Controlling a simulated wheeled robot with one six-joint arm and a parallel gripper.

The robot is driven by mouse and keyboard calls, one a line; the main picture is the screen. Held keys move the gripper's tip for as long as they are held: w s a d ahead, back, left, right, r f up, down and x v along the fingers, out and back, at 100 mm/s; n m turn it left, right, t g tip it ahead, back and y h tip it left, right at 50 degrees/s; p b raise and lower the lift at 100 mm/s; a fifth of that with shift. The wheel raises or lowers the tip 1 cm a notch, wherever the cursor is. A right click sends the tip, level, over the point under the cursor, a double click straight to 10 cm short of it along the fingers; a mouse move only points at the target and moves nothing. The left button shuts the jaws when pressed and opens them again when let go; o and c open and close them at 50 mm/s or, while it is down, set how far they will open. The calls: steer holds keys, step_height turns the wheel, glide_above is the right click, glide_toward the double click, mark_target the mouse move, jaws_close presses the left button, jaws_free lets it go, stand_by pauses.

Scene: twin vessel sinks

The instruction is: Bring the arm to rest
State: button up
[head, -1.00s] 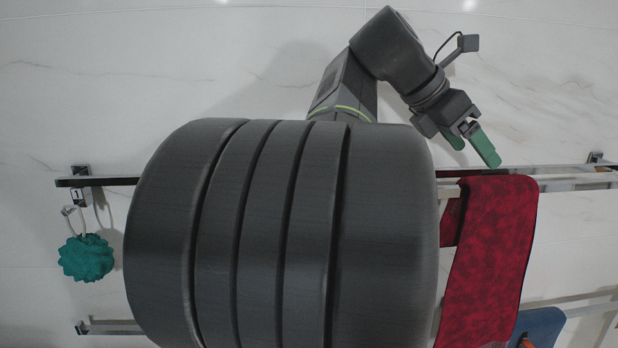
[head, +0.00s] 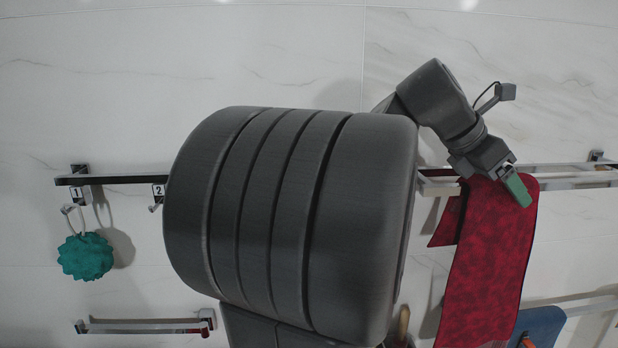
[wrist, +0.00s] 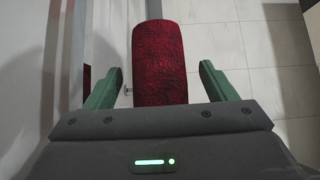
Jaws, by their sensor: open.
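My gripper (head: 516,188) has green fingers and appears in front of the upper part of a red patterned towel (head: 487,255) in the head view. In the wrist view my gripper (wrist: 160,88) is open, its two fingers spread wide. The red towel (wrist: 160,55) shows between and beyond the fingers there, with space on both sides. I cannot tell how far the fingertips are from the cloth. Nothing is held. My large dark arm link hides the middle of the wall in the head view.
The towel hangs over a rail (head: 570,178). A teal bath puff (head: 85,256) hangs from a hook at the left. A lower bar (head: 140,327) and a blue cloth (head: 541,326) are below. The upper wall is clear.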

step_height(320, 180, up, 15)
steer(key=p, duration=0.7)
steer(key=s, duration=0.5)
steer(key=shift+s+d+f, duration=0.1)
steer(key=shift+s+f, duration=0.25)
